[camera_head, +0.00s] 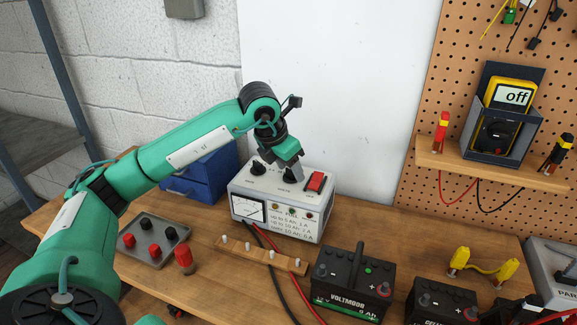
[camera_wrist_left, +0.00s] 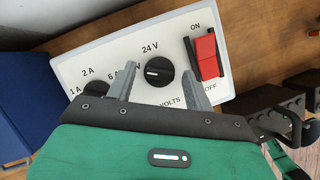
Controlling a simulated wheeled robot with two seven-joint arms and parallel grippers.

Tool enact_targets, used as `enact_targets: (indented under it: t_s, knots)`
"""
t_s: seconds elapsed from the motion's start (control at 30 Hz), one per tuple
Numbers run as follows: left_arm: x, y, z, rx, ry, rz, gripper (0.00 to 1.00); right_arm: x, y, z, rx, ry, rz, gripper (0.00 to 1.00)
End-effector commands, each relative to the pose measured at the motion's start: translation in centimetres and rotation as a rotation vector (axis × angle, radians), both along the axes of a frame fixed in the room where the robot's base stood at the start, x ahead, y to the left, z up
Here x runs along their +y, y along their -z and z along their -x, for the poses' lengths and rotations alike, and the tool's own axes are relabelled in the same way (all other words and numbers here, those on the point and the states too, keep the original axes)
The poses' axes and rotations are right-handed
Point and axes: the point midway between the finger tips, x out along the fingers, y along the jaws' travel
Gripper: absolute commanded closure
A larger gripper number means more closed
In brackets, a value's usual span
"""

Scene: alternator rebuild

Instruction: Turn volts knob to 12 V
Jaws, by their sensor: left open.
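The battery charger (camera_head: 277,209) is a white box with a meter, two black knobs and a red switch on top. The black volts knob (camera_wrist_left: 160,71) sits between the labels "6" and "24 V" and the word "VOLTS"; its white mark shows on its left side. No 12 V label is readable. My left gripper (camera_head: 293,168) is over the charger's top, pointing down. In the wrist view its open grey fingers (camera_wrist_left: 160,86) stand either side of the volts knob, with gaps. Contact cannot be told. My right gripper is not in view.
The red switch (camera_wrist_left: 206,54) is close to the right finger, and the amps knob (camera_wrist_left: 96,88) is partly hidden at left. A terminal tray (camera_head: 154,241), a wooden strip (camera_head: 262,256) and a battery (camera_head: 352,283) stand in front. A blue bin (camera_head: 205,176) is behind left.

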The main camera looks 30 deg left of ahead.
Motion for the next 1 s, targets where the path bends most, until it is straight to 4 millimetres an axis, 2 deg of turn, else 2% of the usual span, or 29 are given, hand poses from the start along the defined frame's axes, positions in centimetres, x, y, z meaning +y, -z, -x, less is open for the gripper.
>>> enact_targets:
  t_s: [0.17,0.47,0.7,0.83,1.0]
  knots:
    - [0.2,-1.3,0.4,-0.003,-0.001,-0.001,0.47,-0.1,0.1,-0.1,0.002,-0.001,0.002,0.64]
    - [0.8,-7.4,2.9,-0.006,0.000,-0.001,0.47,0.4,-1.0,-1.9,-0.012,0.001,-0.003,0.64]
    - [1.3,-11.4,4.5,-0.004,0.000,0.000,0.47,0.5,-1.3,-1.9,-0.007,0.002,-0.004,0.64]
    - [1.4,-12.4,4.9,-0.003,0.000,0.000,0.47,0.5,-1.2,-1.3,-0.001,0.001,-0.004,0.64]
    - [1.4,-12.8,5.1,0.000,0.000,0.000,0.47,0.6,-1.2,-1.0,0.003,0.002,-0.004,0.64]
